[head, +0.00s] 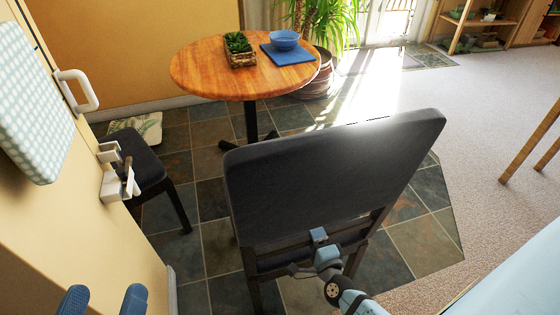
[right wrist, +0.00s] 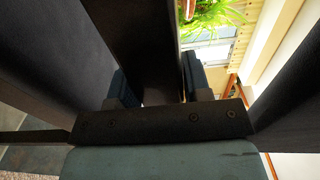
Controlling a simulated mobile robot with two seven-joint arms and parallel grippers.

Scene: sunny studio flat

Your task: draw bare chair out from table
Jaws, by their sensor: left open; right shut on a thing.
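A dark chair (head: 320,165) with a tall padded back stands in the foreground, its back toward me. Its seat is mostly hidden behind the back. My right gripper (head: 321,240) is shut on a dark bar low on the chair's back; in the right wrist view its fingers (right wrist: 158,92) sit on either side of the dark bar. The round wooden table (head: 205,75) stands beyond the chair. My left gripper (head: 104,302) is open and empty at the bottom left, apart from the chair.
A second dark chair (head: 145,165) stands at the left, with a pale patterned cloth or cushion (head: 140,126) near it. A cream cabinet (head: 75,215) with white handles edges the left. The table carries a plant box (head: 240,58) and blue bowl (head: 285,40). Carpet (head: 470,110) is open at right.

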